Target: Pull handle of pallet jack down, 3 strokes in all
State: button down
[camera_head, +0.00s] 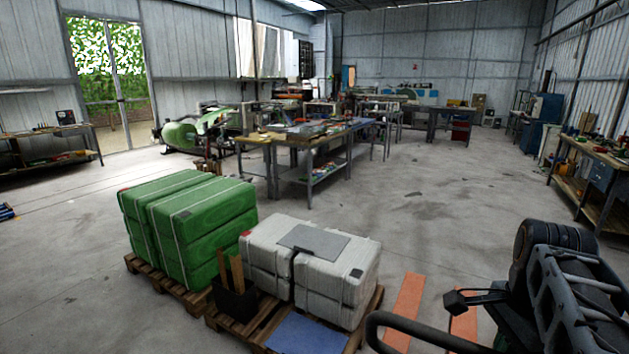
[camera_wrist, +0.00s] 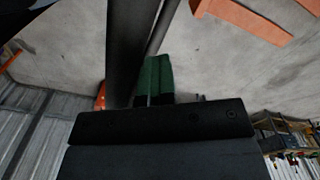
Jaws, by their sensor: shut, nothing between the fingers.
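The black curved bar (camera_head: 400,325) at the bottom right of the head view looks like the loop of the pallet jack handle; the rest of the jack is cut off or hidden. In the wrist view a broad dark bar (camera_wrist: 129,50) and a thinner one run down from the top edge, close to my gripper; I cannot tell whether they touch it. My gripper (camera_wrist: 155,60) shows there as two green-tipped fingers shut together, with nothing between them. I cannot make out the fingertips in the head view, where my dark arm fills the lower right.
Green sacks (camera_head: 195,225) and white sacks (camera_head: 310,270) stack on wooden pallets (camera_head: 185,295) ahead. A black box with wooden strips (camera_head: 235,295) stands before them. Orange floor strips (camera_head: 405,300) lie beside the pallets. A workbench (camera_head: 590,180) stands right; the middle floor is clear.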

jog(key=w+d+p, duration=0.3)
jog(key=w+d, duration=0.1)
jog(key=w, duration=0.3)
jog(key=shift+w+d+f, duration=0.15)
jog(key=shift+d, duration=0.15)
jog(key=w+d+p, duration=0.3)
jog(key=w+p, duration=0.1)
jog(key=w, duration=0.2)
jog(key=shift+d+r+p, duration=0.2)
jog(key=shift+r+p, duration=0.1)
jog(key=shift+r, duration=0.1)
